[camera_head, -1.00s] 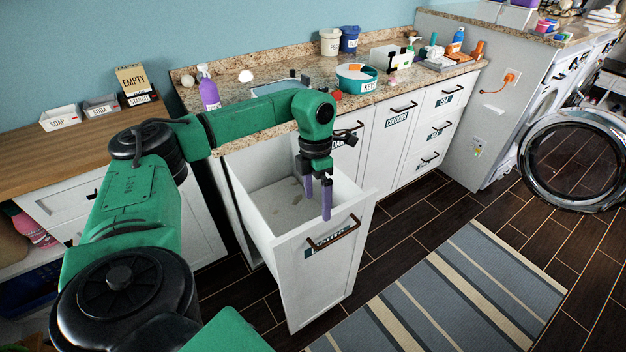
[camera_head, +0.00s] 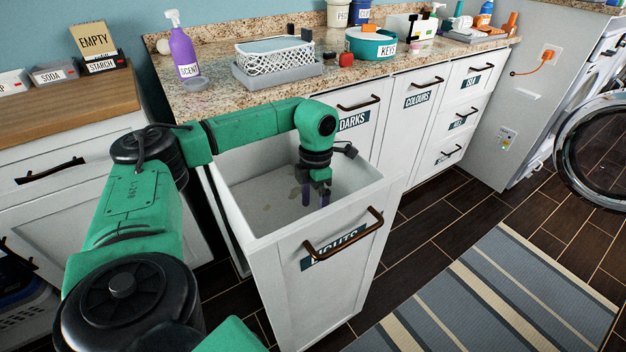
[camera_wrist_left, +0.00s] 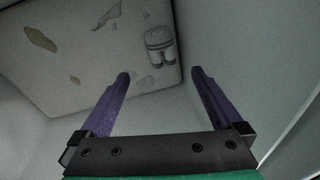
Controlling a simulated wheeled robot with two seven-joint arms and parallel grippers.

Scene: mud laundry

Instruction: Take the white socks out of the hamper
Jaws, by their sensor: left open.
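The hamper (camera_head: 340,280) is a white pull-out bin labelled LIGHTS, drawn out from the counter with its top open. My left gripper (camera_head: 315,199) points down inside it, with purple fingers apart and nothing between them. In the left wrist view, the white socks (camera_wrist_left: 160,45) appear as a small pale bundle with grey bands on the hamper's stained floor. They lie beyond the open fingertips (camera_wrist_left: 160,75), apart from them. I cannot make out the socks in the head view. My right gripper is not in view.
The hamper's walls and rim surround my left gripper closely. Behind it, the granite counter carries a purple spray bottle (camera_head: 184,50), a white basket (camera_head: 275,53) and a teal KEYS bowl (camera_head: 370,43). A striped rug (camera_head: 500,290) lies at the right.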

